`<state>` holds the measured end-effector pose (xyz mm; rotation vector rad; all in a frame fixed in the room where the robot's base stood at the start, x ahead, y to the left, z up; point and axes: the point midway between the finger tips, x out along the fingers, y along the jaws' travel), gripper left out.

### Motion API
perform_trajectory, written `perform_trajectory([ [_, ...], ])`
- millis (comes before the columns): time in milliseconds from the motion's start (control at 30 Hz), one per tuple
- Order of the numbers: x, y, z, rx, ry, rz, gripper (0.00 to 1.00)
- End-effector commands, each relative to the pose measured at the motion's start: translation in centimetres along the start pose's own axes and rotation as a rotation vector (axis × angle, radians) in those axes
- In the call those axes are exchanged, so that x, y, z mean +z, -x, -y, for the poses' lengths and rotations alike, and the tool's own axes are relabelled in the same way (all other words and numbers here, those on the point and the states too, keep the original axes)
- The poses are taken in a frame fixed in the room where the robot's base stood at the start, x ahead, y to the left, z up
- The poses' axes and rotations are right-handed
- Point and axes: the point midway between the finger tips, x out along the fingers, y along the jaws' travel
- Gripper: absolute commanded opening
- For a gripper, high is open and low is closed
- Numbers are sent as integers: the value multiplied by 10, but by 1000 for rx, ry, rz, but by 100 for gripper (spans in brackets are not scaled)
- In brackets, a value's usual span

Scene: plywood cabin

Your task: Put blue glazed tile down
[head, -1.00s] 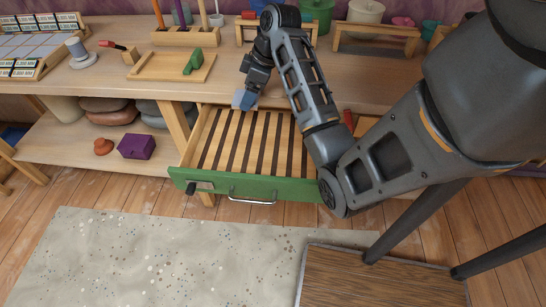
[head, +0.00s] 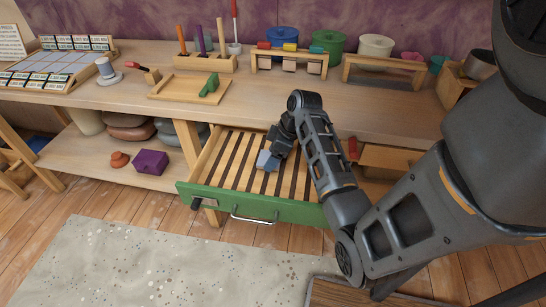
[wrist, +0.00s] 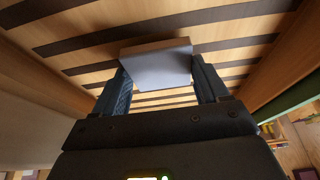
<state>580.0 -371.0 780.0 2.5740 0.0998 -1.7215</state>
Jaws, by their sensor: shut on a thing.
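The blue glazed tile (head: 266,160) is at my gripper (head: 272,153), inside the open green-fronted drawer (head: 255,208). In the wrist view the tile (wrist: 157,66) looks pale and sits between the two fingers of my gripper (wrist: 160,80), which are shut on it. The drawer's slatted floor (wrist: 80,45) lies close beyond the tile. I cannot tell whether the tile touches the slats. My arm hides the right part of the drawer.
The bench top (head: 370,115) above the drawer holds a wooden tray (head: 180,95) with a green piece and a rack of pegs (head: 205,62). A purple box (head: 151,162) sits on the lower shelf. The drawer's left slats are clear.

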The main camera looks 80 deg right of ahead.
Motion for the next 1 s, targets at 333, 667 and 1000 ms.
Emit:
perform_trajectory([
  [333,4,-10,0,0,1,0,41],
  [667,5,-12,0,0,1,0,94],
  [1000,4,-10,0,1,1,0,99],
])
